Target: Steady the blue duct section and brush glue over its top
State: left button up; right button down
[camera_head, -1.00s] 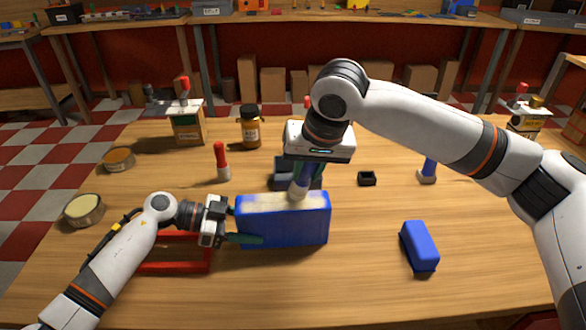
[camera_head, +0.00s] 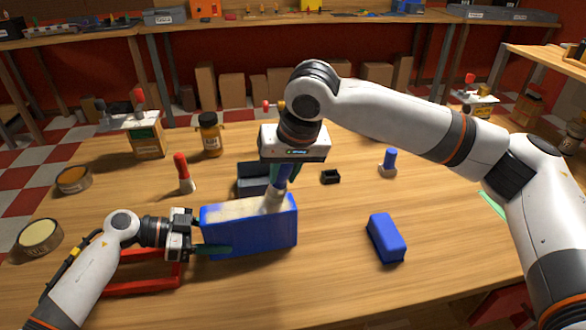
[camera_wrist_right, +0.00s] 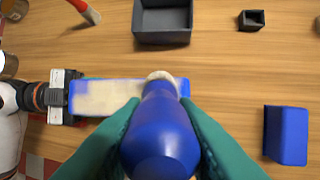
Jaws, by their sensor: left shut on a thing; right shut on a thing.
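The blue duct section (camera_head: 255,235) stands upright on the table. A pale cream layer covers most of its top (camera_wrist_right: 110,97); a blue strip shows at the right end in the wrist view. My left gripper (camera_head: 212,249) is shut on the duct section's left end, and also shows in the wrist view (camera_wrist_right: 75,98). My right gripper (camera_head: 284,174) is shut on the blue-handled brush (camera_wrist_right: 160,140), above the duct section. The pale brush tip (camera_head: 274,203) is at the top surface towards the right end. Whether it touches there is hard to tell.
A dark grey open box (camera_wrist_right: 163,20) stands just behind the duct section. A loose blue block (camera_head: 386,238) lies to the right. A red frame (camera_head: 145,275) lies by my left arm. A red-handled brush (camera_head: 183,172) stands back left. The front right table is clear.

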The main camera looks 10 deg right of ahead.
jog(key=shift+s+a, duration=0.2)
jog(key=shift+a, duration=3.45)
jog(key=shift+s+a, duration=0.2)
jog(key=shift+a, duration=3.65)
notch_tip(320, 180, up, 8)
jog(key=shift+d+f, duration=0.1)
jog(key=shift+f, duration=3.8)
jog(key=shift+w+d+f, duration=0.1)
jog(key=shift+w+d, duration=0.05)
jog(key=shift+d, duration=1.8)
jog(key=shift+a, duration=1.7)
notch_tip(320, 180, up, 8)
jog(key=shift+a, duration=0.25)
